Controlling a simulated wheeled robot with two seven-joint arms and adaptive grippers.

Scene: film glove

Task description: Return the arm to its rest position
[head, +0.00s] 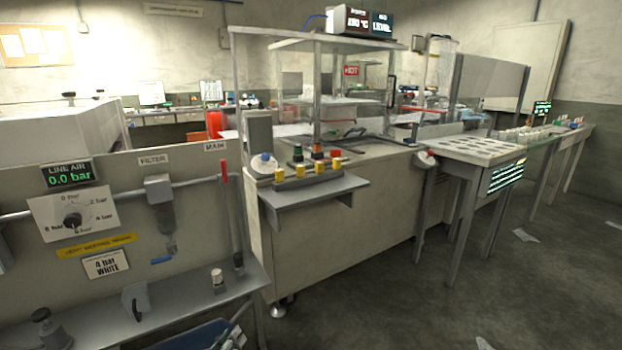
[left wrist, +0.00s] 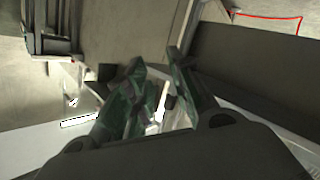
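My left gripper (left wrist: 158,72) shows in the left wrist view, with its two dark green fingers apart and a gap between them. I see nothing clearly held in it; a pale patch shows through the gap. I cannot clearly make out my left gripper in the head view. My right gripper is in neither view.
A grey panel with a pressure dial (head: 73,218) and a narrow shelf (head: 185,300) stands at front left. A button console (head: 312,190) juts from the machine cabinet (head: 350,225). A blue bin (head: 195,335) sits low in front. The floor (head: 480,290) at right is mostly clear.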

